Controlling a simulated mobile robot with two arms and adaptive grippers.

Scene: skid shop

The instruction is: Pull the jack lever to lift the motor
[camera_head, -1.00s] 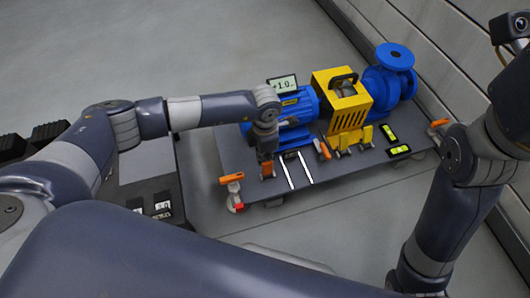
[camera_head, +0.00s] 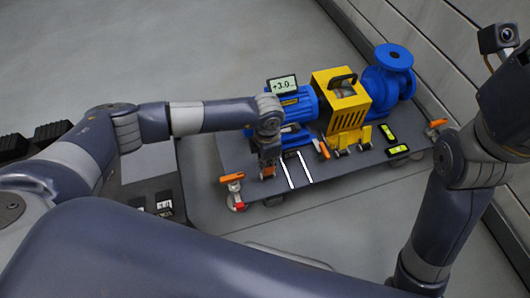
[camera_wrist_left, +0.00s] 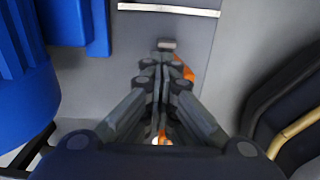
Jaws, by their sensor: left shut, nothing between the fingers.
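The blue motor (camera_head: 294,104) sits on the dark base plate (camera_head: 345,165), left of a yellow guard (camera_head: 343,102). My left gripper (camera_head: 267,168) is over the plate in front of the motor, pointing down. In the left wrist view my left gripper (camera_wrist_left: 165,62) is shut with nothing between its fingers. An orange lever (camera_wrist_left: 184,69) shows just right of its fingertips and is partly hidden by them. In the head view the gripper covers most of this lever. My right gripper is outside the head view; only its arm shows.
A display (camera_head: 284,84) reading about +3.0 stands on the motor. A blue pump (camera_head: 390,72) is beyond the guard. Other orange handles are at the plate's left corner (camera_head: 232,177), middle (camera_head: 323,149) and right (camera_head: 438,122). Yellow-green levels (camera_head: 398,149) lie on the plate. A wall is at right.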

